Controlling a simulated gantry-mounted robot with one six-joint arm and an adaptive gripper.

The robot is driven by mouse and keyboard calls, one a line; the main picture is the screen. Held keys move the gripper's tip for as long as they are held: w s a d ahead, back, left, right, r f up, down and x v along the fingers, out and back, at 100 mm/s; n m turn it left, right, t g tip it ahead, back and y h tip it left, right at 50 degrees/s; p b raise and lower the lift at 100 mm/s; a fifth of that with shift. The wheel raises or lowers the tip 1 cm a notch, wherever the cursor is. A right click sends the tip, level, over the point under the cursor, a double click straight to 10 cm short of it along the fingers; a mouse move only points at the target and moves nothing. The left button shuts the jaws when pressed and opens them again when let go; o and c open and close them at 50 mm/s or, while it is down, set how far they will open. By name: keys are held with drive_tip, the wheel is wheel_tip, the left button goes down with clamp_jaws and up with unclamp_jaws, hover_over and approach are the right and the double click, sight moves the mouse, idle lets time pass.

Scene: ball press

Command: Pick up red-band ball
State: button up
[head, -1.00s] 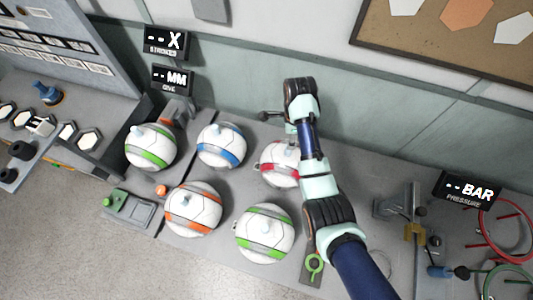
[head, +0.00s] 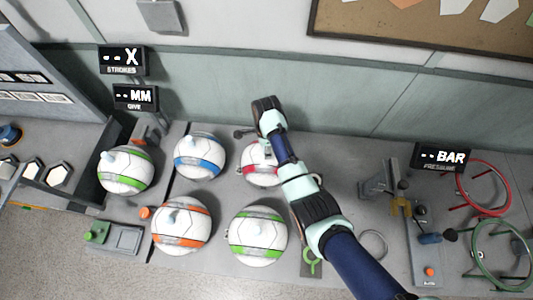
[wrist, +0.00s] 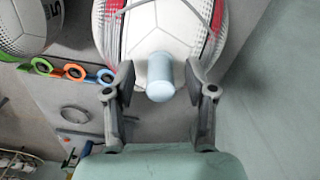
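The red-band ball (head: 256,174) is white with red and grey panels and sits in the back row on the grey bench. My arm covers its right part in the head view. In the wrist view the ball (wrist: 155,35) fills the top middle, with a pale blue knob (wrist: 160,78) standing out from it toward me. My gripper (wrist: 160,68) is open, one finger on each side of the knob. A gap shows between each finger and the knob. My gripper is mostly hidden behind my arm in the head view.
A blue-band ball (head: 200,155) stands left of the red-band ball. A green-band ball (head: 258,236) and an orange-band ball (head: 181,225) are in front. Another green-band ball (head: 126,169) is far left. The wall (head: 220,85) rises close behind.

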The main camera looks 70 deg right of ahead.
clamp_jaws()
drive_tip(key=shift+r, duration=0.1)
idle(0.3)
